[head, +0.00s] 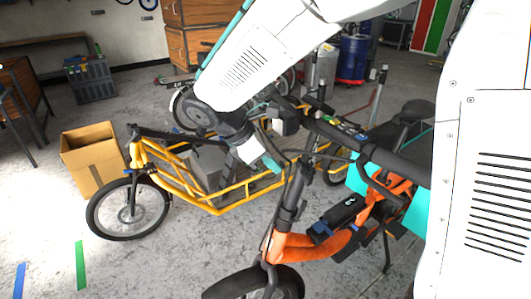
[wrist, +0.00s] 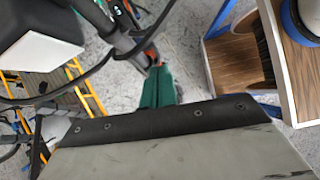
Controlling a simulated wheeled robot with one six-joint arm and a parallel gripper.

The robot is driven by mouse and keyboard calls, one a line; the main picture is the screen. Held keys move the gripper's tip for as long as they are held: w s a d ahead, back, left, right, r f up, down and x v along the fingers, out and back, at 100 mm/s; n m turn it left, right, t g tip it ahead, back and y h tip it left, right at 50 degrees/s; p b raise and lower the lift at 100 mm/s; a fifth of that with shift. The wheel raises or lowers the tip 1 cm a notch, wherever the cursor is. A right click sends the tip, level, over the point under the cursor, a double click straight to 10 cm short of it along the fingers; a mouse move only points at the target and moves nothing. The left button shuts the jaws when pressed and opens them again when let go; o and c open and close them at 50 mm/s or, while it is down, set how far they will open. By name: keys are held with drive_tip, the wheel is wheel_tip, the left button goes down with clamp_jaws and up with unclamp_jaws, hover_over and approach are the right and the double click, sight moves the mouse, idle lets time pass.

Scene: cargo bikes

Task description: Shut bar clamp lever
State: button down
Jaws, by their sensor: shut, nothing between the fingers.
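The orange bike (head: 312,245) stands in front of me, with its dark handlebar stem (head: 291,195) upright in the head view. My gripper (head: 272,163) hangs just left of the upper stem, pointing down and right. In the wrist view its green fingertips (wrist: 157,76) are together and empty, close to a grey post (wrist: 127,38) with an orange part (wrist: 151,52) at its lower end. I cannot tell whether they touch it. The bar clamp lever cannot be clearly made out in either view, so I cannot tell its position.
The yellow cargo bike (head: 235,190) stands close behind and left, with a cardboard box (head: 90,155) beyond it. Dark cables (wrist: 70,92) cross the wrist view near the post. A wooden shelf unit (wrist: 237,75) is at right there. Floor at front left is clear.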

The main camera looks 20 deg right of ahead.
sight(304, 181)
drive_tip(key=shift+s+d+f, duration=0.1)
drive_tip(key=shift+d+f, duration=0.65)
drive_tip(key=shift+d, duration=0.3)
drive_tip(key=shift+s+d+f, duration=0.1)
drive_tip(key=shift+d+f, duration=0.6)
drive_tip(key=shift+d, duration=0.4)
drive_tip(key=shift+d+f, duration=0.75)
drive_tip(key=shift+d, duration=0.3)
drive_tip(key=shift+a, duration=0.1)
